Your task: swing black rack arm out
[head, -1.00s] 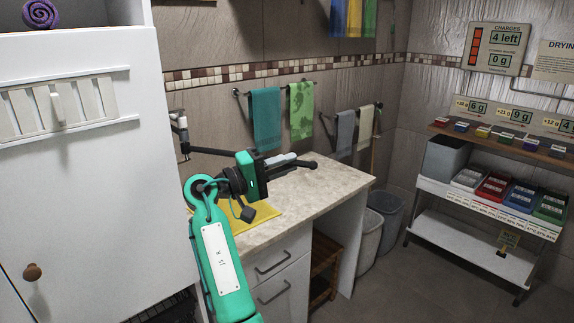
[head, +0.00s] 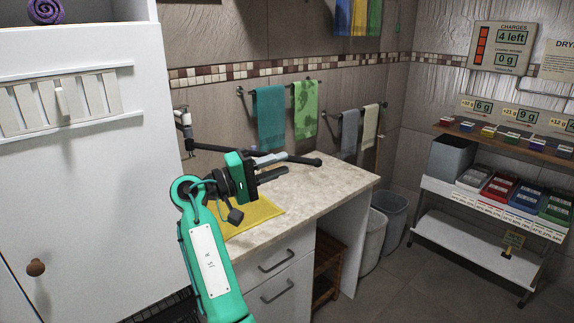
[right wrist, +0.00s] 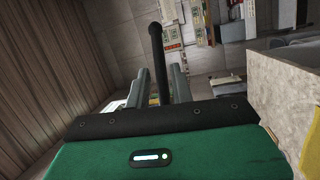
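The black rack arm (head: 207,149) runs from a wall bracket (head: 183,118) out over the counter and ends in a rounded tip (head: 318,161). My green right gripper (head: 278,165) is at its outer part, fingers pointing toward the tip. In the right wrist view the black rod (right wrist: 156,50) lies between my two grey fingers (right wrist: 155,88) and reaches past their tips. Gaps show beside the rod, so the gripper looks open around it; contact cannot be told. The gripper body hides part of the rack arm. My left gripper is out of view.
A stone-topped counter (head: 335,180) with a yellow cloth (head: 255,212) lies below. A tall white cabinet (head: 75,190) stands at left. Towels hang on wall rails behind, including a teal one (head: 271,115). Bins (head: 391,208) and a shelf unit stand at right.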

